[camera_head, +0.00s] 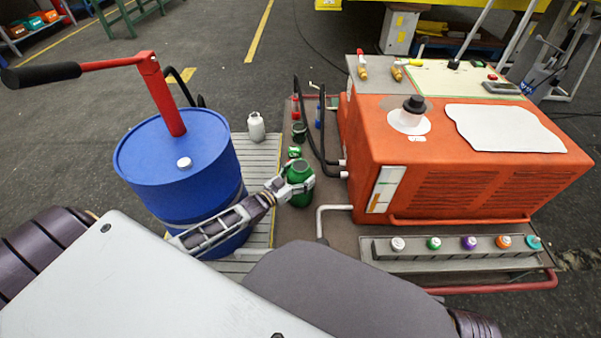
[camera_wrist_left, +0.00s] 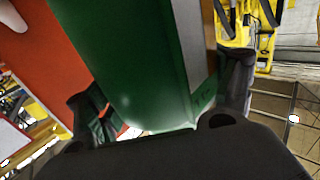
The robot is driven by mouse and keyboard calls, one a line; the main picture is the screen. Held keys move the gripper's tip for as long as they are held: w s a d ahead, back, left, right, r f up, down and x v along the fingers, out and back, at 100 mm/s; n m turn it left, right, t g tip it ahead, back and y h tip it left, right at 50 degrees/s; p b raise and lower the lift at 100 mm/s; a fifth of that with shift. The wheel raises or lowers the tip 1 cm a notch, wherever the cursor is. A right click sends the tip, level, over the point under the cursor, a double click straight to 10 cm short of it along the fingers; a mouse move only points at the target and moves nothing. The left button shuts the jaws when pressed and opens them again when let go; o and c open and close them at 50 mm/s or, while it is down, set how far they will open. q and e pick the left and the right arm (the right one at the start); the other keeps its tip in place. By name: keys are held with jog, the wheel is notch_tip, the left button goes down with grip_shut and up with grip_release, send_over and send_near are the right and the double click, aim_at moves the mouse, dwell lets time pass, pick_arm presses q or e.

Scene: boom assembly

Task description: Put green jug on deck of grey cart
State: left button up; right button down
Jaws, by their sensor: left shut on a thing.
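The green jug (camera_head: 300,170) is upright in the head view, between the slatted grey platform and the orange machine. My left gripper (camera_head: 298,186) is shut on it, with the fingers around its body. In the left wrist view the jug (camera_wrist_left: 150,70) fills the middle, between the two dark fingers (camera_wrist_left: 160,115), and a pale label shows on its side. A brownish-grey deck (camera_head: 335,190) lies under and beside the jug; I cannot tell whether the jug touches it. My right gripper is not in view.
A blue drum (camera_head: 180,165) with a red-handled pump stands left on the slatted platform (camera_head: 262,190). A white canister (camera_head: 256,127) stands behind. The orange machine (camera_head: 460,165), black hoses (camera_head: 310,130) and a bent grey pipe (camera_head: 322,215) are close right. A rack of coloured caps (camera_head: 450,254) lies in front.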

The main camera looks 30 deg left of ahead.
pick_arm(q)
jog(key=shift+w+f, duration=0.1)
jog(key=shift+f, duration=0.1)
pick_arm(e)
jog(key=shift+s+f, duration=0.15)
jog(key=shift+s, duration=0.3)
pick_arm(q)
jog(key=shift+f, duration=0.1)
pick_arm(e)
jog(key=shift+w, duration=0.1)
pick_arm(q)
jog(key=o, duration=1.8)
jog(key=shift+f, duration=0.15)
jog(key=shift+o, duration=1.1)
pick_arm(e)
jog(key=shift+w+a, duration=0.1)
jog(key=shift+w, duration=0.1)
